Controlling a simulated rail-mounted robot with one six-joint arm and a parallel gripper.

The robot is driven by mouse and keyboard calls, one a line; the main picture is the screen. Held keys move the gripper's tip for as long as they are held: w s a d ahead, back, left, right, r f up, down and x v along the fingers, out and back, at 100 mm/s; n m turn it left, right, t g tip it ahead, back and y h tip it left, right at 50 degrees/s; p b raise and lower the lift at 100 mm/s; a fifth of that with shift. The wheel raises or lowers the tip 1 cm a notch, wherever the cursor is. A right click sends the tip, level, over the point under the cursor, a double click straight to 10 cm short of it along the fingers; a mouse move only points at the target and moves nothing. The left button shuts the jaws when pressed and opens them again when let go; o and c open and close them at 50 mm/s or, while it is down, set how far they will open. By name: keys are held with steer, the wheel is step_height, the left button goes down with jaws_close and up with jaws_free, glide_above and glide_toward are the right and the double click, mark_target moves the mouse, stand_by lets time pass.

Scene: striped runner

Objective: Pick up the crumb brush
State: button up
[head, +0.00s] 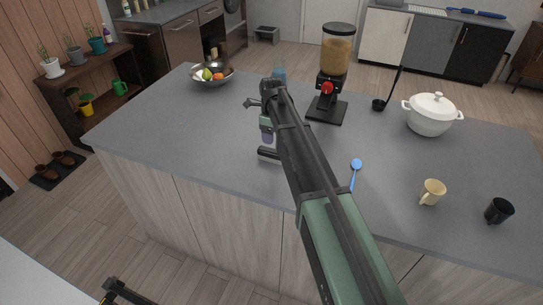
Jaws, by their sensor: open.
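A blue utensil (356,165), cream mug (432,192), black mug (498,211), white pot (431,118), grinder-like dispenser (334,75), black ladle (379,104) and fruit bowl (212,79) stand around. The counter's left part is clear.

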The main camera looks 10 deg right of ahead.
mark_target(271, 150)
steer(key=f+b, duration=1.1)
steer(key=shift+s+a+f, duration=0.1)
steer(key=shift+s, duration=0.1)
steer(key=shift+r, duration=0.25)
steer(key=shift+c, duration=0.5)
steer(key=c, duration=1)
steer(key=shift+p, duration=0.3)
step_height(271, 150, up, 20)
steer(key=p, duration=2)
